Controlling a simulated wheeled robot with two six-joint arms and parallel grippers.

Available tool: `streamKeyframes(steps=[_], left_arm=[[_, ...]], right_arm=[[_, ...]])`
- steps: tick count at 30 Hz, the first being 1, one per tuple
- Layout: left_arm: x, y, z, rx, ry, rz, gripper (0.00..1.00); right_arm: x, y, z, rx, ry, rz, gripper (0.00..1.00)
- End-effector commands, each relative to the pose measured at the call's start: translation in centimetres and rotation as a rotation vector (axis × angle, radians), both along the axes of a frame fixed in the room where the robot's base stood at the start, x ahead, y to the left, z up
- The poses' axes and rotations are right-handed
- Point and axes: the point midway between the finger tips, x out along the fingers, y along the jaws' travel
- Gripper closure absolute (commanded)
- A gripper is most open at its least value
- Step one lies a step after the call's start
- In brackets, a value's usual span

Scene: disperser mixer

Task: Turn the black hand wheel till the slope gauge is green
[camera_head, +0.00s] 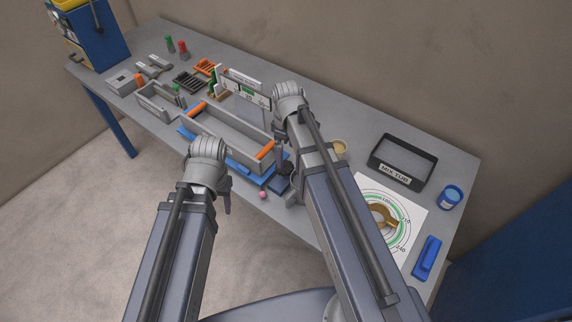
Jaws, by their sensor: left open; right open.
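A grey tray with orange handles (222,136) sits on a blue base (240,166) on the bench. A small dark round part, likely the black hand wheel (287,167), shows at the tray's right end, partly hidden by my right arm. An upright panel with a scale and a small green patch, likely the slope gauge (249,93), stands behind the tray; its reading is too small to tell. My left gripper (226,199) is open in front of the tray, mostly hidden by its wrist. My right gripper (279,131) is open near the tray's right end, largely hidden by its arm.
To the right are a dark-framed tray with a label (403,162), a blue jar (450,197), a printed dial sheet (408,206) and a blue block (427,257). Small bins, racks and bottles crowd the left. A pink ball (262,194) is near the front edge.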

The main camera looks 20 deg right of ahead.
Motion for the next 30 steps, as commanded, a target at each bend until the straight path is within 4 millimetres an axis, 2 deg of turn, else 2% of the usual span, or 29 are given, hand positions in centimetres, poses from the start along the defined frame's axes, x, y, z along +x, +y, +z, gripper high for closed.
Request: streamKeyframes(steps=[16, 21, 29, 30], left_arm=[[0.0, 0.0, -6.6, 0.000, 0.000, 0.002, 0.50], [0.0, 0.0, -7.3, 0.000, 0.000, 0.002, 0.50], [0.0, 0.0, -7.2, 0.000, 0.000, 0.002, 0.50], [0.0, 0.0, -7.2, 0.000, 0.000, 0.002, 0.50]], right_arm=[[0.0, 0.0, -6.6, 0.000, 0.000, -0.001, 0.00], [0.0, 0.0, -7.3, 0.000, 0.000, -0.001, 0.00], [0.0, 0.0, -7.2, 0.000, 0.000, -0.001, 0.00], [0.0, 0.0, -7.2, 0.000, 0.000, -0.001, 0.03]])
